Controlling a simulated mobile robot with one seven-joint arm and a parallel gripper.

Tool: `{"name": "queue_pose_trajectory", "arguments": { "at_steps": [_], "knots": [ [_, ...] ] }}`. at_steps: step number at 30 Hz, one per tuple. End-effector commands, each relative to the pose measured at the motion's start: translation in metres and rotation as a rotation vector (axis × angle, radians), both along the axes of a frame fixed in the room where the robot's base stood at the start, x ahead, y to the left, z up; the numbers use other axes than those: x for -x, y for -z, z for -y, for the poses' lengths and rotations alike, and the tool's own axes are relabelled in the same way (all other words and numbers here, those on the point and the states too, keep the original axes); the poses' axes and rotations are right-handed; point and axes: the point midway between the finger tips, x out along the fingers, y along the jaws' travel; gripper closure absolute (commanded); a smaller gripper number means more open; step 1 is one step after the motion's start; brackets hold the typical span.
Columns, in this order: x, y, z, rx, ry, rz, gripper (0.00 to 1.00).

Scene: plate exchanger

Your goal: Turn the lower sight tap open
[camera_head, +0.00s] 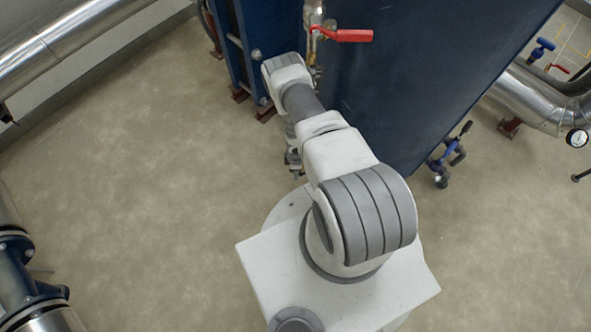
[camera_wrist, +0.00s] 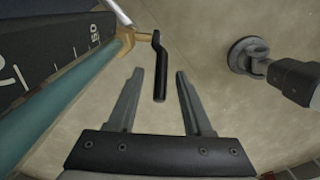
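In the wrist view a tap with a brass body (camera_wrist: 126,40) and a black lever (camera_wrist: 160,75) sits at the end of a teal sight tube (camera_wrist: 62,108). I take it as the lower sight tap. The lever points down the picture, between the two grey fingers of my gripper (camera_wrist: 160,73). The fingers are apart, with a visible gap on both sides of the lever. I cannot tell how deep the lever is between them. In the head view my gripper (camera_head: 293,167) points down left of my arm; the tap is not clearly visible there.
A dark scale plate (camera_wrist: 45,50) with white marks runs beside the sight tube. A red lever (camera_head: 342,35) sticks out above my arm near the blue exchanger (camera_head: 420,70). Blue fittings (camera_head: 440,170) stand at right. The floor (camera_head: 150,160) at left is clear.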

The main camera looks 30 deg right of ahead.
Motion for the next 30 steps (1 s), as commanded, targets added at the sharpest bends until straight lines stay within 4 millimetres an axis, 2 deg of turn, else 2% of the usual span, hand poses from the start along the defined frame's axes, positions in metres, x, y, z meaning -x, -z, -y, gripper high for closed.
{"name": "queue_pose_trajectory", "arguments": {
  "at_steps": [7,11,24,30],
  "knots": [
    [0.0,-0.002,-0.001,-0.002,0.0,0.0,0.5],
    [0.0,-0.014,-0.001,-0.001,-0.001,0.0,0.5],
    [0.0,-0.099,0.0,-0.001,0.0,0.0,0.5],
    [0.0,-0.118,0.0,-0.001,-0.001,0.0,0.5]
  ]
}}
